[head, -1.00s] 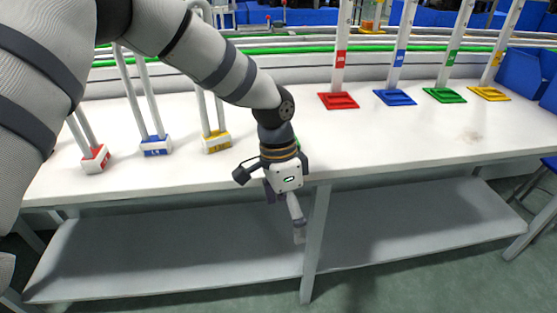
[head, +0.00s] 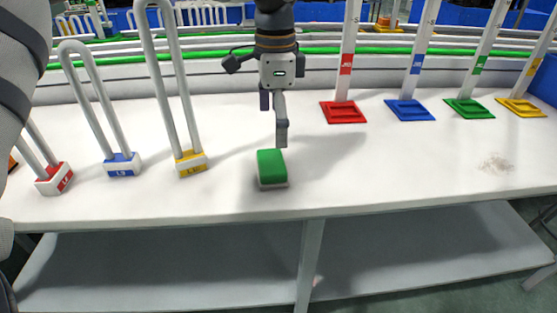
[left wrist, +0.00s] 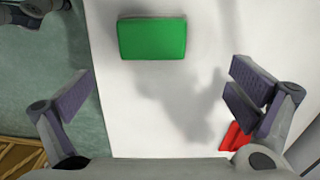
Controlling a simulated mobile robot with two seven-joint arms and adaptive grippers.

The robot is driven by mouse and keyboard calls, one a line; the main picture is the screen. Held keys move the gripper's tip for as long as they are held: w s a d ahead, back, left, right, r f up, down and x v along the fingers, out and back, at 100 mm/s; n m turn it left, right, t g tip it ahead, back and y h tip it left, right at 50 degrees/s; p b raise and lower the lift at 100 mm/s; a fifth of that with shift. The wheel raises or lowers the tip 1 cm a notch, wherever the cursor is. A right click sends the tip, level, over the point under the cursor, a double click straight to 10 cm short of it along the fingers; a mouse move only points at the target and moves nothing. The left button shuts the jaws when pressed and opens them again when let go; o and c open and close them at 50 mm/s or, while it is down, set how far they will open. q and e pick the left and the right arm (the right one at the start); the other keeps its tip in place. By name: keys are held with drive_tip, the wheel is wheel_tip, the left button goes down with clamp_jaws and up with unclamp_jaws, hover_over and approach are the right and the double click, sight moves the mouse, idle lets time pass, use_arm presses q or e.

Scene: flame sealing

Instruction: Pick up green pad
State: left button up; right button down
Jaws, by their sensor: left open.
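The green pad (head: 272,164) is a small block with a green top and a pale base. It lies alone on the white table, near the middle of its front part. My left gripper (head: 274,118) hangs above and just behind the pad in the head view, apart from it, open and empty. In the left wrist view the green pad (left wrist: 152,38) lies at the top, beyond the open fingers (left wrist: 165,95), with nothing between them. My right gripper is not in view.
Pads with white loops in red (head: 55,178), blue (head: 122,165) and yellow (head: 191,163) stand on the left. Red (head: 330,114), blue (head: 410,116), green (head: 470,114) and yellow (head: 522,112) bases with upright posts stand at the back right. The table around the green pad is clear.

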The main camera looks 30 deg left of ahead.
sight(277, 160)
use_arm(q)
drive_tip(key=f, duration=0.8)
drive_tip(key=shift+s+d+f, duration=0.3)
drive_tip(key=shift+s+f, duration=0.1)
drive_tip(key=c, duration=1.3)
